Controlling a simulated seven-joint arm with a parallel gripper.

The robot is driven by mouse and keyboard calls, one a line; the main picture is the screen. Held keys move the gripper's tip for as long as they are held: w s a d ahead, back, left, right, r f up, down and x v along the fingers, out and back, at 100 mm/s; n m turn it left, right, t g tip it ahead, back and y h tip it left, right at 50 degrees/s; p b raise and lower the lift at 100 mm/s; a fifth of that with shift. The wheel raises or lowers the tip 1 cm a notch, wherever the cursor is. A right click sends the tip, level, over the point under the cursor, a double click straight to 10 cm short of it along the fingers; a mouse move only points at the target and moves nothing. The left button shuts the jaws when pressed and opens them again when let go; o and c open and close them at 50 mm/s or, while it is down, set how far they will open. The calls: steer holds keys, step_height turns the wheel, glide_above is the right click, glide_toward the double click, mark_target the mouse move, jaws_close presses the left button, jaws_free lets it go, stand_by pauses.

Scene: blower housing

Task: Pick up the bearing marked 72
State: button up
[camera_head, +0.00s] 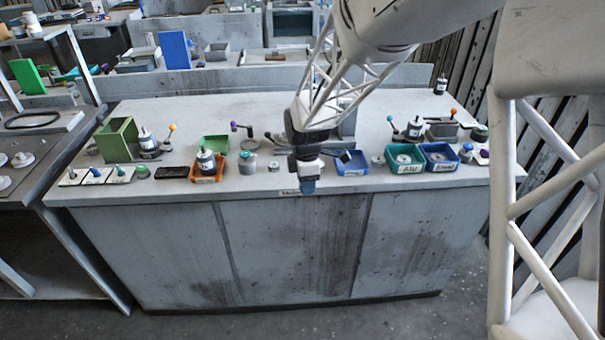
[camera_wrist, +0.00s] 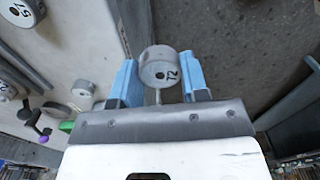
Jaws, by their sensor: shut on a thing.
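The bearing marked 72 (camera_wrist: 160,67) is a grey round piece with dark lettering on its side. In the wrist view it sits between the two blue fingers of my gripper (camera_wrist: 160,80), which is shut on it. In the head view my gripper (camera_head: 307,185) hangs at the front edge of the bench, pointing down. The bearing cannot be made out there. In the wrist view the bench top lies to the left and the floor lies beyond the bearing.
The grey bench (camera_head: 210,115) carries an orange tray (camera_head: 208,170), a blue tray (camera_head: 351,163), a green tray (camera_head: 405,160) and another blue tray (camera_head: 439,157). Another marked round part (camera_wrist: 20,12) lies at the wrist view's upper left. The bench's back middle is fairly clear.

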steer(key=shift+s+d+r, duration=0.1)
steer(key=shift+s+d, duration=0.05)
steer(key=shift+s, duration=0.7)
steer(key=shift+w, duration=0.15)
